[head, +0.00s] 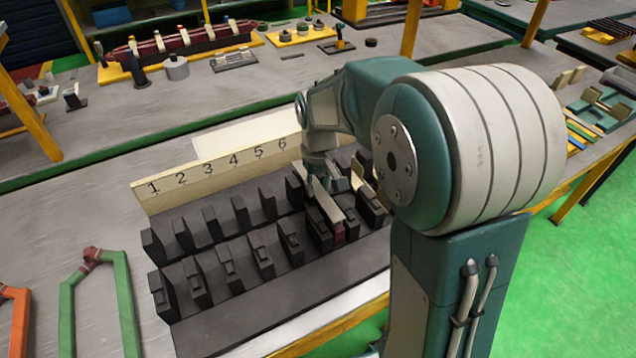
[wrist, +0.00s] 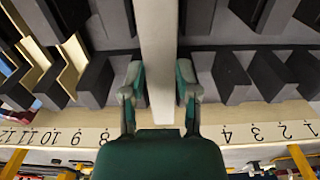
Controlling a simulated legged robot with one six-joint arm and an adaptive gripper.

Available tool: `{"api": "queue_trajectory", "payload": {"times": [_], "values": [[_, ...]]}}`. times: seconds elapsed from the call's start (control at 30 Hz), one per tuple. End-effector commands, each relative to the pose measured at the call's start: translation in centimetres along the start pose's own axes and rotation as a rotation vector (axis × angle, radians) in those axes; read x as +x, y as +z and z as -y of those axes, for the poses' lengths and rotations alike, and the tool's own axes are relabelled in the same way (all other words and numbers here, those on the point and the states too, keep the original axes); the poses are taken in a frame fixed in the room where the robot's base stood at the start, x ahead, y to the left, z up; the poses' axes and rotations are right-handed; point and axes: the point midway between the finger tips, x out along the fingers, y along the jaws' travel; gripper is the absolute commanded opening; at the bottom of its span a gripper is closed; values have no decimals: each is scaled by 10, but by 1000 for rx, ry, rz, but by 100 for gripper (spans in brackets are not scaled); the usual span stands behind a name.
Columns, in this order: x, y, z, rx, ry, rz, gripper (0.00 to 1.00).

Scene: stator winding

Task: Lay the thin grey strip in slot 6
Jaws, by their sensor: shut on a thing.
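My gripper (head: 326,184) is down among the dark teeth of the stator block (head: 245,318). In the wrist view my gripper (wrist: 160,88) has a finger on each side of the thin grey strip (wrist: 159,45) and is shut on it. The strip also shows in the head view (head: 330,207), lying lengthwise along the slot direction, with a dark red piece (head: 338,234) below its near end. The number 6 (head: 282,143) stands on the cream label board (head: 165,193), just left of my arm. I cannot tell how deep the strip sits.
Slots 1 to 4 look empty. Cream liners (wrist: 72,66) stand in higher-numbered slots. A green coil frame (head: 66,315) lies at the left of the table. Dark teeth (head: 262,250) stand close on both sides of my gripper. Coloured strips (head: 590,128) lie at the right.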

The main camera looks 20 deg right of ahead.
Motion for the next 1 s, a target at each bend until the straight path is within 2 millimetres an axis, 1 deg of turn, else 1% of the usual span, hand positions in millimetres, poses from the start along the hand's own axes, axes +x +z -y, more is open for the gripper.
{"api": "queue_trajectory", "payload": {"times": [0.7, 1.0], "values": [[18, 0, 0, 0, 1, 0, 4], [19, 0, 0, 0, 1, -1, 4]]}}
